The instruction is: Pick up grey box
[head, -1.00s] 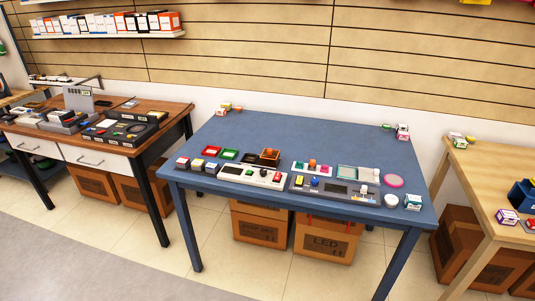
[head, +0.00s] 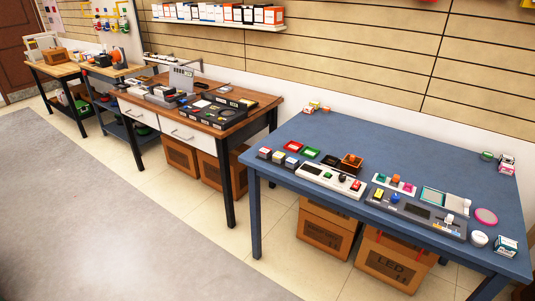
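My gripper is not in view. I cannot tell for sure which thing is the grey box. A grey upright boxy item (head: 181,79) stands at the back of the brown-topped desk (head: 240,94), with several grey and black items in front of it. On the blue table (head: 350,133), a row of small box-like items lies near the left front edge, including one with a grey-blue top (head: 292,162). A dark grey control panel (head: 418,213) lies on the same table towards the right front.
A white panel (head: 331,178), a round pink item (head: 485,216) and coloured trays crowd the blue table's front; its back middle is clear. Cardboard boxes (head: 326,228) stand under the tables. Open floor (head: 110,210) lies at the left front. A wall shelf (head: 218,23) holds small boxes.

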